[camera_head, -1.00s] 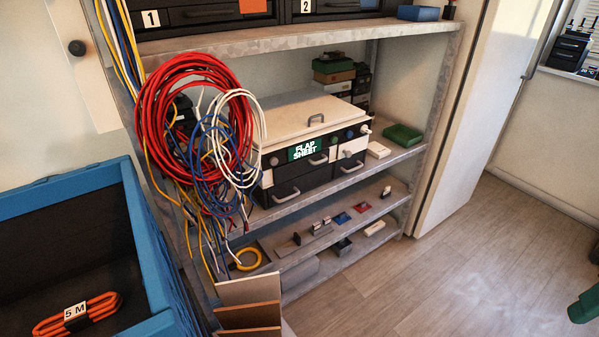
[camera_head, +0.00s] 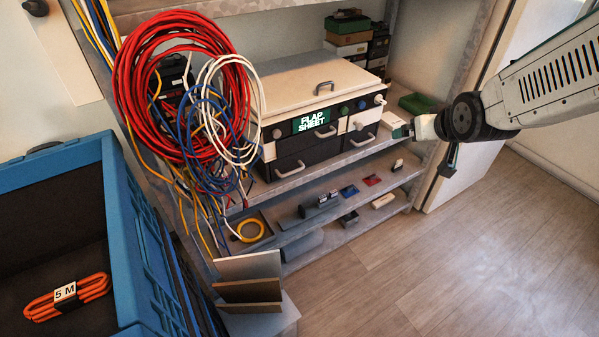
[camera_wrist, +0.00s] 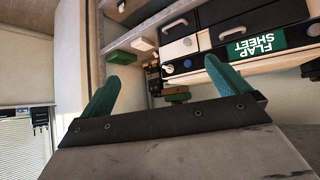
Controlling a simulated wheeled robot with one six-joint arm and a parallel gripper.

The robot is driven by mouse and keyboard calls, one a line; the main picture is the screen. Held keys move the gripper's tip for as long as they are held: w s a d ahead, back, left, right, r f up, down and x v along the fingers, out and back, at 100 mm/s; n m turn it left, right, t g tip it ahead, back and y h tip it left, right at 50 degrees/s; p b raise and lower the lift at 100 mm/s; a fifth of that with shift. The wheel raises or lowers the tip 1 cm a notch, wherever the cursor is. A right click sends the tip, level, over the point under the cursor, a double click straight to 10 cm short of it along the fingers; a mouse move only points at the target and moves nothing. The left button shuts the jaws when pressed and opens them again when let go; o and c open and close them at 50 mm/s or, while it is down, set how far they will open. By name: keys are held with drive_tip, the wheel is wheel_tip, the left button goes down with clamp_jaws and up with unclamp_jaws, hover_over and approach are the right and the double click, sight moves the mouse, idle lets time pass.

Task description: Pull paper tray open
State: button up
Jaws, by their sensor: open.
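A black and white printer-like unit (camera_head: 268,150) with a pale lid and a green "FLAP SHEET" label (camera_head: 310,121) stands on the middle shelf. Its front has drawers with grey handles: one beside the label (camera_head: 325,132), a wide lower left one (camera_head: 290,170) and a lower right one (camera_head: 363,141). All look shut; I cannot tell which is the paper tray. My gripper is right of the unit, partly hidden in the head view. In the wrist view my gripper (camera_wrist: 162,84) has green fingers spread apart with nothing between them. The unit's front (camera_wrist: 193,42) appears beyond, apart from the fingers.
Red, blue and white cable coils (camera_head: 180,85) hang at the unit's left. A blue crate (camera_head: 125,235) with an orange cable (camera_head: 68,297) stands at left. Upright boards (camera_head: 250,280) stand below. A green bin (camera_head: 416,103) is right of the unit. Floor (camera_head: 430,265) in front is clear.

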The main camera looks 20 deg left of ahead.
drive_tip(key=w+a+f+n+t+y, duration=0.1)
drive_tip(key=w+a+f, duration=0.1)
drive_tip(key=a+f, duration=0.15)
drive_tip(key=w+a+f+n+y, duration=0.1)
drive_tip(key=w+a+f, duration=0.15)
drive_tip(key=a, duration=0.25)
drive_tip(key=n+t+y, duration=0.2)
drive_tip(key=n+y, duration=0.1)
drive_tip(key=y, duration=0.6)
approach(293, 172)
drive_tip(key=x, duration=1)
drive_tip(key=shift+w+a+f, duration=0.15)
drive_tip(key=shift+f, duration=0.1)
